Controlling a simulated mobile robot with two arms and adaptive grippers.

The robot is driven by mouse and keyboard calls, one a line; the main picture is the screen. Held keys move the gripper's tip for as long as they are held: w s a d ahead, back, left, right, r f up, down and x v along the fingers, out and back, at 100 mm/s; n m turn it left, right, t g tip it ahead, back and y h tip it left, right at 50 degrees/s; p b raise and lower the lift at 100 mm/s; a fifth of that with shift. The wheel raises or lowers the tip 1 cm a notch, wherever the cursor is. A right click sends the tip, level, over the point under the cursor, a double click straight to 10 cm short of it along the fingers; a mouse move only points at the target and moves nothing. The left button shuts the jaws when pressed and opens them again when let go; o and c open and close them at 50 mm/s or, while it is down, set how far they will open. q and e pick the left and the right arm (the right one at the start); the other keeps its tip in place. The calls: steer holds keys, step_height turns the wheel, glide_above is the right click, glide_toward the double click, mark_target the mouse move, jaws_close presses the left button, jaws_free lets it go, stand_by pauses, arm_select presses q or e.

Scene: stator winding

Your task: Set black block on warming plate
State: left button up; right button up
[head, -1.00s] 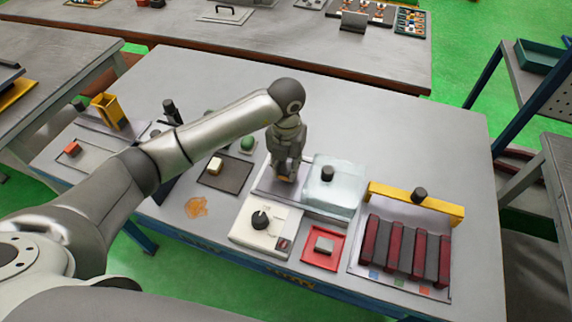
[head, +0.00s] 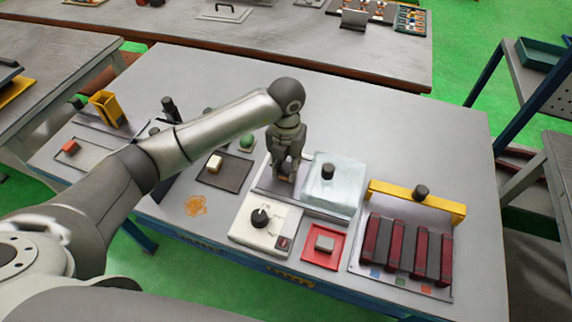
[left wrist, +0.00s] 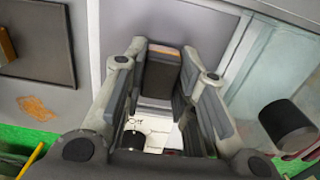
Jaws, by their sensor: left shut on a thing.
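My left gripper (head: 287,172) points down over a light grey plate (head: 264,187) beside a clear cover (head: 348,181). In the left wrist view, the gripper (left wrist: 163,88) is shut on a black block (left wrist: 162,77) with a brownish top edge, held between the two finger pads. The fingers mostly hide the block in the head view, and I cannot tell whether it touches the plate. A white box with a black dial (head: 262,236) is just in front; which surface is the warming plate is not marked. My right gripper is not in view.
The cover has a black knob (head: 327,172). A red tray (head: 309,256) holds a grey block. At right, a yellow bar (head: 440,205) stands behind several dark and red bars. A dark mat (head: 237,183) with a cream block lies to the left. The table's back is clear.

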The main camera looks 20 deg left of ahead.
arm_select(q)
steer(key=shift+f+b, duration=0.15)
steer(key=shift+b, duration=0.15)
stand_by(0.4)
steer(key=o, duration=1.1)
steer(key=shift+o, duration=1.2)
steer(key=shift+r+p, duration=2.2)
steer(key=shift+r, duration=1.35)
